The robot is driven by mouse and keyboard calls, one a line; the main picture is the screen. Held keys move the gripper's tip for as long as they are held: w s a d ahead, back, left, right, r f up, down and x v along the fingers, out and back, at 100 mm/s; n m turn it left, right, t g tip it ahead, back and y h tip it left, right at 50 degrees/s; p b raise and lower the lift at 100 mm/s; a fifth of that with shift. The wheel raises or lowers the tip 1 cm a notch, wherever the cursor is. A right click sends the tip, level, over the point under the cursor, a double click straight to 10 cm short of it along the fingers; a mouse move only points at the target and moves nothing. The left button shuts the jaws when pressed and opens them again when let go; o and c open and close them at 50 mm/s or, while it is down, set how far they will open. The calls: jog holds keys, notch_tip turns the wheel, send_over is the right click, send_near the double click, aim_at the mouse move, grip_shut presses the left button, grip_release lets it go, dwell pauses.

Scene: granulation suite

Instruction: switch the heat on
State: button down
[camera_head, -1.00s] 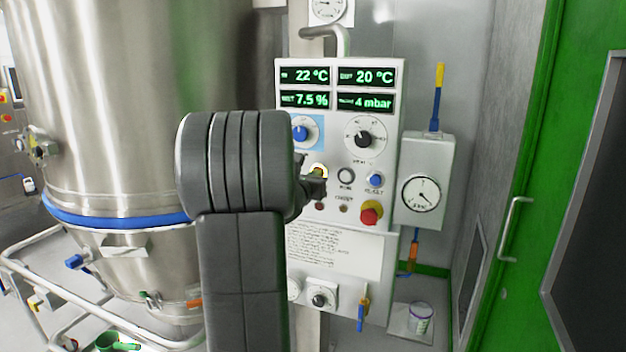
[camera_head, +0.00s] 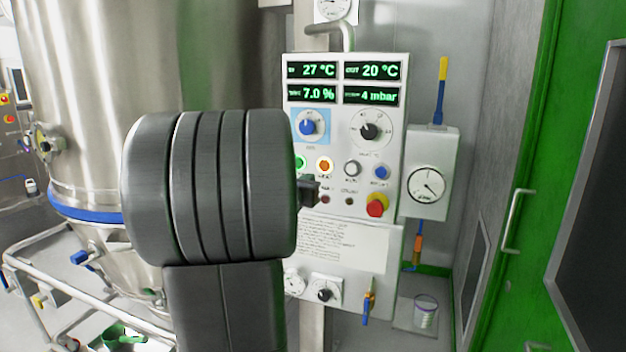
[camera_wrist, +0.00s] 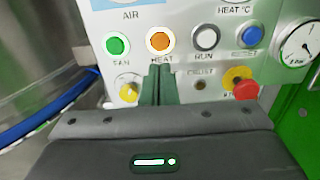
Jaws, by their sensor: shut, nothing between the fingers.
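The HEAT button (camera_head: 324,165) is a round orange button in a pale ring on the white control panel (camera_head: 345,225). It looks lit and bright orange, and it also shows in the wrist view (camera_wrist: 160,40) above its label. My gripper (camera_head: 311,190) is shut and empty. In the wrist view its fingertips (camera_wrist: 160,72) are together just below the HEAT label, with the button in clear view above them. The upper left display (camera_head: 312,70) reads 27 °C and the one below it reads 7.0 %.
The green FAN button (camera_wrist: 117,45) is left of HEAT and the white RUN button (camera_wrist: 206,38) is right of it. A red emergency knob (camera_head: 377,205) sticks out at lower right. A steel vessel (camera_head: 90,100) stands left, a green door frame (camera_head: 530,160) right.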

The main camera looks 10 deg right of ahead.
jog(key=v, duration=0.3)
jog(key=shift+s+a+f, duration=0.1)
jog(key=shift+s+a, duration=0.05)
jog(key=shift+s, duration=0.1)
dwell(0.4)
